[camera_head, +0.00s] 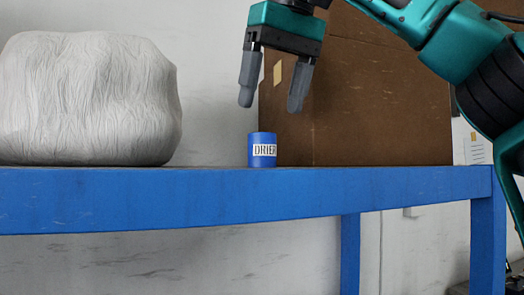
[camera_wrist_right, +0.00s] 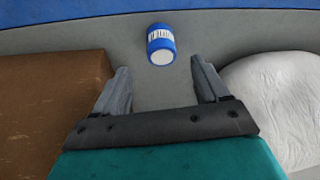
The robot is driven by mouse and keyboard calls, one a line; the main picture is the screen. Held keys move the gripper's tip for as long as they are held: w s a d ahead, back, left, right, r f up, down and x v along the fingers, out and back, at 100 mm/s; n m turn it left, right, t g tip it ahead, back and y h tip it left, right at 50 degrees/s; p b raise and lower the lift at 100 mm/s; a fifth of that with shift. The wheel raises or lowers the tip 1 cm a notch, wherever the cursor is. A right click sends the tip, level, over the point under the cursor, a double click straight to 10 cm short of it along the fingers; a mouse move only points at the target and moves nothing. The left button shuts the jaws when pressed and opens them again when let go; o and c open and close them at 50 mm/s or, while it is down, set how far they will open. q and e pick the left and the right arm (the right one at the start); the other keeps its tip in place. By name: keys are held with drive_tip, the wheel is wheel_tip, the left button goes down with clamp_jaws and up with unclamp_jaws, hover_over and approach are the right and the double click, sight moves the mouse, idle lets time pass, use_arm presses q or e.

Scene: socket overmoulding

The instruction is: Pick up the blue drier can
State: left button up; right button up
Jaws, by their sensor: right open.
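My right gripper (camera_head: 272,100) is above the can, pointing down, open and empty. Its fingertips are a little higher than the can's top and do not touch it. In the right wrist view the can (camera_wrist_right: 161,43) shows beyond the open fingers of the right gripper (camera_wrist_right: 159,72), roughly centred between them. My left gripper is in neither view.
A large white wrinkled bundle (camera_head: 88,98) stands on the table (camera_head: 170,200) left of the can. A big brown box (camera_head: 380,95) stands close behind the can and to its right. The tabletop has a narrow free gap between bundle and box. A pale wall is behind.

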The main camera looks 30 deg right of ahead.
sight(263, 138)
drive_tip(key=shift+x, duration=3.75)
drive_tip(key=shift+a, duration=0.15)
drive_tip(key=shift+c, duration=0.5)
drive_tip(key=c, duration=1)
drive_tip(key=shift+r, duration=0.15)
